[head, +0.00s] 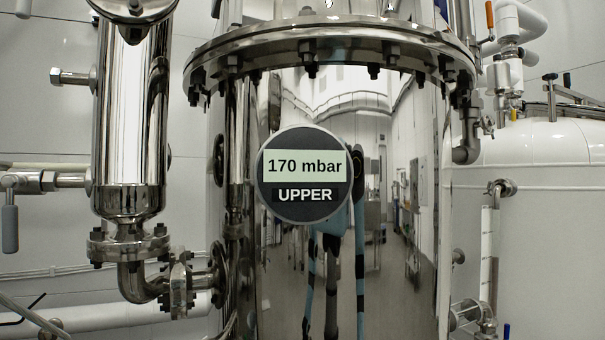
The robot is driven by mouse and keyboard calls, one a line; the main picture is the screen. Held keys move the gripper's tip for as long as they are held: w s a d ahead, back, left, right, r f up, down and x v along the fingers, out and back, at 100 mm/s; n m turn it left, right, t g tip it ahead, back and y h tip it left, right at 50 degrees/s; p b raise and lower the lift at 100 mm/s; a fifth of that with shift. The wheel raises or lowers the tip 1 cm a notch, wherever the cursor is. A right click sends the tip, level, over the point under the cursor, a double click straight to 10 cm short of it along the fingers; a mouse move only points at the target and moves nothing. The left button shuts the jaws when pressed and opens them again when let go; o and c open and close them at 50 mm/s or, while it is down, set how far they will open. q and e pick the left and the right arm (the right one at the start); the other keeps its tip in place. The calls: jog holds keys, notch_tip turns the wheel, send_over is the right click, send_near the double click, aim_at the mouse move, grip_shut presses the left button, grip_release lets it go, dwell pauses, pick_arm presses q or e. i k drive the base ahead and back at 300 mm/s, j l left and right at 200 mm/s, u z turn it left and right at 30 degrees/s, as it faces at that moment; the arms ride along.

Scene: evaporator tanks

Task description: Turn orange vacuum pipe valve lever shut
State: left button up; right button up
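An orange lever (490,14) shows near the top right of the head view, beside white pipework. It stands roughly upright, and its upper end is close to the top edge of the picture. A valve body below it cannot be made out clearly. Neither of my grippers is in view. A blurred blue and black reflection shows in the polished tank (400,240), but no gripper can be made out in it.
A round gauge (305,209) on the tank reads 170 mbar, UPPER. A bolted flange (330,45) rings the tank's top. A steel cylinder (128,120) with a grey-handled valve (9,228) stands at left. A white tank (550,240) and a sight tube (488,255) stand at right.

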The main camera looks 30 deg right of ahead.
aim_at(489, 6)
jog(key=z, duration=1.85)
jog(key=i+l+u, duration=0.1)
jog(key=u, duration=0.4)
jog(key=l+u, duration=0.15)
jog(key=u, duration=0.3)
jog(key=l+u, duration=0.2)
jog(key=u, duration=0.3)
jog(key=i, duration=0.05)
